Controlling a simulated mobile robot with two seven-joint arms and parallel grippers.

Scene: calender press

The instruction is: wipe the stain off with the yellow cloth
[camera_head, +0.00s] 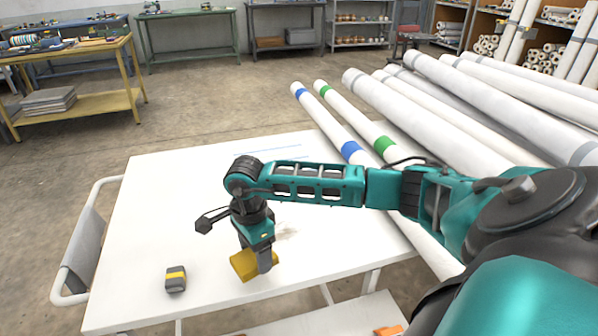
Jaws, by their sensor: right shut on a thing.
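The yellow cloth (242,266) is a small folded-looking block at the front middle of the white table (145,215). My right gripper (262,264) points down and is shut on the cloth. The cloth is at or just above the table top; I cannot tell if it touches. A faint greyish smudge (286,231) shows on the table just right of the gripper; I cannot tell whether it is the stain or a shadow. My right arm hides part of the table behind it. My left gripper is not in view.
A dark grey and yellow tape measure (176,279) lies left of the cloth. Long white rolls, one with a blue band (350,150) and one with a green band (383,144), lie along the right. The table's left part is clear.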

